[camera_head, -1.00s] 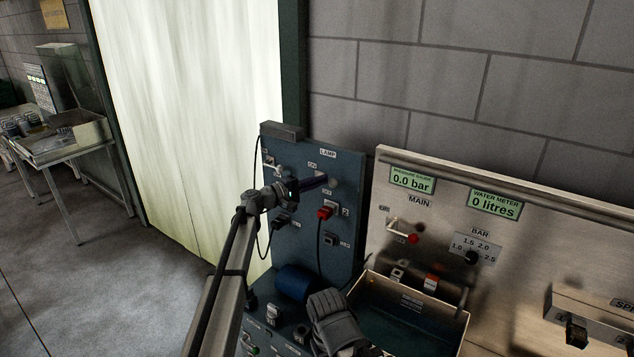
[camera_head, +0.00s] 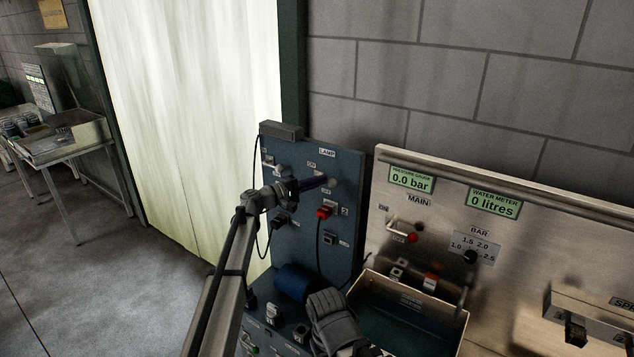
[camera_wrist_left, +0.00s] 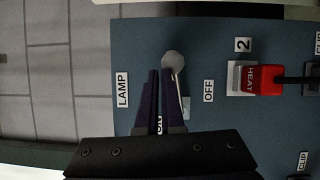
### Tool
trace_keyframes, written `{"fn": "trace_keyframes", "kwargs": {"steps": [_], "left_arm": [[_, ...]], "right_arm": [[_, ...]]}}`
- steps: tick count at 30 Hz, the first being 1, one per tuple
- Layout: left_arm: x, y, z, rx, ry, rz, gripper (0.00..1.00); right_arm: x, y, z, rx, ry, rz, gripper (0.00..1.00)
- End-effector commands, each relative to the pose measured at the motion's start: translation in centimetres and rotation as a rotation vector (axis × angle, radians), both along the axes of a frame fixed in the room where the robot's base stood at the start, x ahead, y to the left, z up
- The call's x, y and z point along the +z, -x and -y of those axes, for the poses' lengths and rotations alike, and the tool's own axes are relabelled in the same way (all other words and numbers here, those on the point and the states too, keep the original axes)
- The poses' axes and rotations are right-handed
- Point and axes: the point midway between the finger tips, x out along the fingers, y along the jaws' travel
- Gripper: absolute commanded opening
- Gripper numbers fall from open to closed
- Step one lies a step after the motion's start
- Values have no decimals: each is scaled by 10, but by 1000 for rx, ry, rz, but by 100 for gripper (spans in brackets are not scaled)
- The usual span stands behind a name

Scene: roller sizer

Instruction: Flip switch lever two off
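Switch lever two has a pale round knob (camera_wrist_left: 173,62) and a thin metal stem on the blue panel (camera_head: 345,225). In the left wrist view, an OFF label (camera_wrist_left: 208,91) is to its right, and a partly hidden ON label (camera_wrist_left: 158,126) shows between the fingers. My left gripper (camera_head: 324,182) reaches the lever from the left. Its dark fingers (camera_wrist_left: 160,76) are together with only a sliver of gap, just left of the stem. The knob shows past their tips. Contact is hard to tell. My right gripper is not in view.
A red plug (camera_head: 323,212) and black cables (camera_head: 318,245) are below the lever. A grey glove (camera_head: 333,318) and a blue cylinder (camera_head: 294,281) lie lower down. A metal panel (camera_head: 500,260) with a red-tipped MAIN lever (camera_head: 411,238) stands to the right.

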Motion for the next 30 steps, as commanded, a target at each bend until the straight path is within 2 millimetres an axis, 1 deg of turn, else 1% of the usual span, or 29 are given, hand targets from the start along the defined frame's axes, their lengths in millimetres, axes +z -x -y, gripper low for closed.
{"fn": "trace_keyframes", "kwargs": {"steps": [1,12,24,26,30], "left_arm": [[1,5,11,-22,3,-1,0],[1,5,11,-22,3,0,0],[1,3,6,-13,1,0,0],[3,2,6,-12,1,0,0],[18,3,3,-13,1,0,0]], "right_arm": [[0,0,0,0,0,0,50],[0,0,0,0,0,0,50],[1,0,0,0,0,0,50],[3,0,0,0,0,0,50],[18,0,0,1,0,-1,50]]}}
